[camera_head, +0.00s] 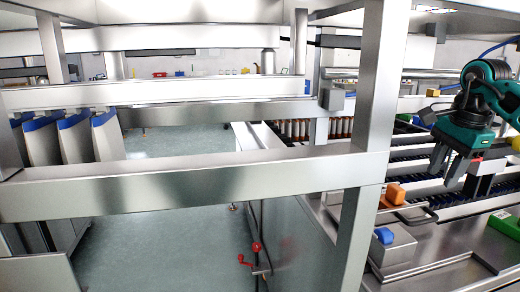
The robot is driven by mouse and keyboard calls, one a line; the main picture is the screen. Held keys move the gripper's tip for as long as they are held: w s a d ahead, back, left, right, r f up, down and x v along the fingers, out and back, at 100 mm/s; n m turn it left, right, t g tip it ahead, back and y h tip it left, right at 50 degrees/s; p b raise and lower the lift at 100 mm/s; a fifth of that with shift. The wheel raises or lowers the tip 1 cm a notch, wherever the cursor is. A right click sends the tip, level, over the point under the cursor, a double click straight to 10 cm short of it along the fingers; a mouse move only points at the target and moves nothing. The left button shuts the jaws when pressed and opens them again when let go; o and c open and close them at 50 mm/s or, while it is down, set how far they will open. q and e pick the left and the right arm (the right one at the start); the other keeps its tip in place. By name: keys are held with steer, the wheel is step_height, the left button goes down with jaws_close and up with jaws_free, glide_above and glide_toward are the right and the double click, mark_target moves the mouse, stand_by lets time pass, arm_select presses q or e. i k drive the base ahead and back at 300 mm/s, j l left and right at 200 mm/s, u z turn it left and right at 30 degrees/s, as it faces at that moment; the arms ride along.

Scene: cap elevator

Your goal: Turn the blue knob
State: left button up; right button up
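The blue knob (384,236) sits on a grey metal box at the lower right, just right of the steel post. My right gripper (447,168) hangs from the upper right, above and to the right of the knob in the picture. It points downward, its two grey fingers are apart and nothing shows between them. It is clear of the knob. My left gripper is not in view.
An orange block (395,194) sits behind the blue knob, near a dark curved handle. Steel frame bars and a thick post (362,180) cross the foreground. A red crank handle (255,247) is at lower centre. A green part (505,223) lies at the right edge.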

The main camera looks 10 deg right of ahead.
mark_target(385, 235)
steer(key=k, duration=1)
